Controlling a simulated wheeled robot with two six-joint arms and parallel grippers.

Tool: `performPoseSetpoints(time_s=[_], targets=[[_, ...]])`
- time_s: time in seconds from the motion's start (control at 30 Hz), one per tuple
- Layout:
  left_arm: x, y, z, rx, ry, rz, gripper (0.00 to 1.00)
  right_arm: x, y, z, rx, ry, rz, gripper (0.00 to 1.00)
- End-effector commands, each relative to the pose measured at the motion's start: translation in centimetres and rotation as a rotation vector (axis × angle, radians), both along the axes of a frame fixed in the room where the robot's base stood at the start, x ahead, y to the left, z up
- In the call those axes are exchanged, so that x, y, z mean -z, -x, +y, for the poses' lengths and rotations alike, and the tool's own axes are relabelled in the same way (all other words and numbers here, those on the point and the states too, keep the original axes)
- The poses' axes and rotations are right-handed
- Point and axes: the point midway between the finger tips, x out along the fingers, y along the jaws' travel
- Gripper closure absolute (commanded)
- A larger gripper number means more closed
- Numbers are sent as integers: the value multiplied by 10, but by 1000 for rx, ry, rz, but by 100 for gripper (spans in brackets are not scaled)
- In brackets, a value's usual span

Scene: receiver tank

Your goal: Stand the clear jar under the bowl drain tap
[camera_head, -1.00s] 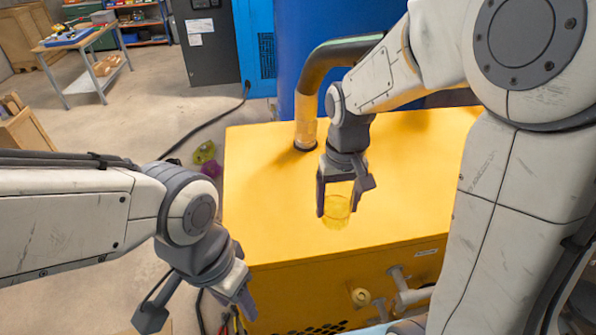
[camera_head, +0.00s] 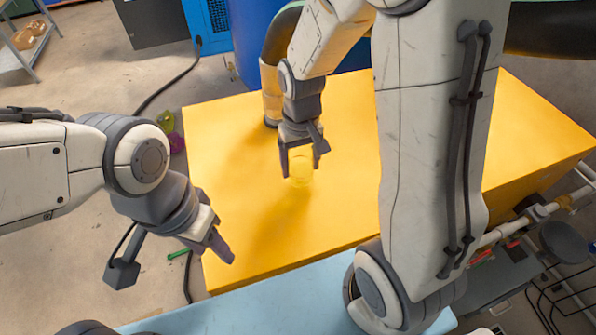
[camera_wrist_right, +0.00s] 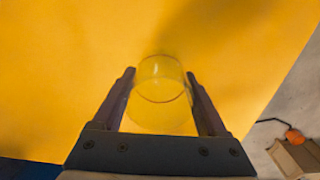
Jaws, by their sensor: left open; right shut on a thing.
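My right gripper (camera_head: 302,164) is shut on the clear jar (camera_head: 300,176), which shows yellow through its wall. It holds the jar over the yellow cabinet top; whether the jar touches the surface I cannot tell. In the right wrist view the jar (camera_wrist_right: 160,95) sits between the two fingers of that gripper (camera_wrist_right: 161,78). My left gripper (camera_head: 173,262) is open and empty, beside the cabinet's near left corner.
The yellow cabinet (camera_head: 235,190) has a broad bare top. Pipes (camera_head: 545,208) stick out at the right. A light blue surface (camera_head: 285,295) lies in front. A dark cable (camera_head: 165,85) crosses the floor.

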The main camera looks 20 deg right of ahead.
Motion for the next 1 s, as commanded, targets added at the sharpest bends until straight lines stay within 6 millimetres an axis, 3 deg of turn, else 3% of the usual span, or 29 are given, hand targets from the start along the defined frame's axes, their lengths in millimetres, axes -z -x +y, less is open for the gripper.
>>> performPoseSetpoints(time_s=[0.27,0.67,0.7,0.73,0.77,1.0], targets=[[-7,0,0,1,0,0,50,37,1,1,-2,0,5,83],[-3,0,0,1,0,0,50,43,0,2,-3,0,1,83],[-4,0,0,1,0,0,50,43,0,2,-3,0,1,17],[-4,0,0,1,0,0,50,42,0,2,-3,0,1,5],[-4,0,0,1,0,0,50,42,0,2,-3,0,1,0],[-5,0,0,1,0,0,50,41,0,2,-3,0,1,0]])
